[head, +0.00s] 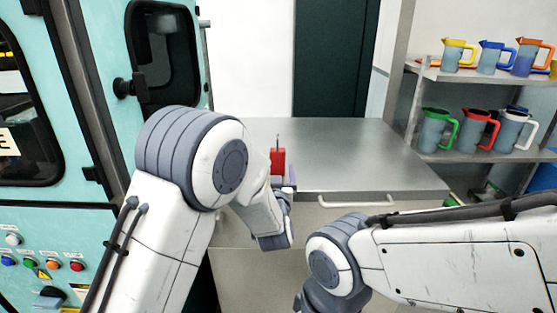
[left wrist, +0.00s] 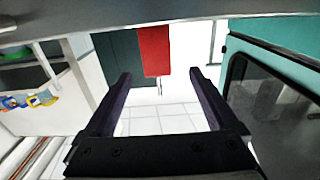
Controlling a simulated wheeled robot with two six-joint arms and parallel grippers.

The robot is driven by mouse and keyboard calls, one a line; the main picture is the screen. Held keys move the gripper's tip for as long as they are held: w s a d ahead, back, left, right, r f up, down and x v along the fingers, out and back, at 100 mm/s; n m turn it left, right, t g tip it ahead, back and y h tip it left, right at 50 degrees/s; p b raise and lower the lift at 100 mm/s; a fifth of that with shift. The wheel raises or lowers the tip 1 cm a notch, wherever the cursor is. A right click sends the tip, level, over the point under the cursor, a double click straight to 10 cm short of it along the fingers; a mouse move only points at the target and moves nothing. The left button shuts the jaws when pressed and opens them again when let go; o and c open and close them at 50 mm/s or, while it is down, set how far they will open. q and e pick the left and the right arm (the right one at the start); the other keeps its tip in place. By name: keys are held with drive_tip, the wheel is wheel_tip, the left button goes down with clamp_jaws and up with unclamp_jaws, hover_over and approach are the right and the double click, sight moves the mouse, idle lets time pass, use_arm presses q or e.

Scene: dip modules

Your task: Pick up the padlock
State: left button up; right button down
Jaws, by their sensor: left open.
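The padlock (head: 277,161) is a red block with a thin shackle sticking up, standing on the grey metal counter just beyond my left gripper (head: 289,183). The left wrist view is upside down. There, the red padlock body (left wrist: 154,50) shows between and beyond the two dark fingers of my left gripper (left wrist: 159,77). They are spread wide, with nothing held between them. My left forearm and wrist hide part of the counter beside the padlock. My right arm comes in at lower right, but its gripper fingers are out of the picture.
The metal counter (head: 365,160) is clear to the right of the padlock. A teal machine (head: 90,140) with a window and buttons stands close on the left. A shelf (head: 480,152) with several coloured-handled jugs is at right. A counter handle (head: 355,202) sticks out in front.

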sight(277, 160)
use_arm(q)
drive_tip(key=w, duration=0.3)
drive_tip(key=shift+w, duration=0.15)
drive_tip(key=w, duration=0.1)
drive_tip(key=w+p, duration=0.2)
drive_tip(key=w, duration=0.1)
drive_tip(key=shift+d, duration=0.25)
drive_tip(key=shift+w+f, duration=0.1)
drive_tip(key=shift+w, duration=0.45)
clamp_jaws()
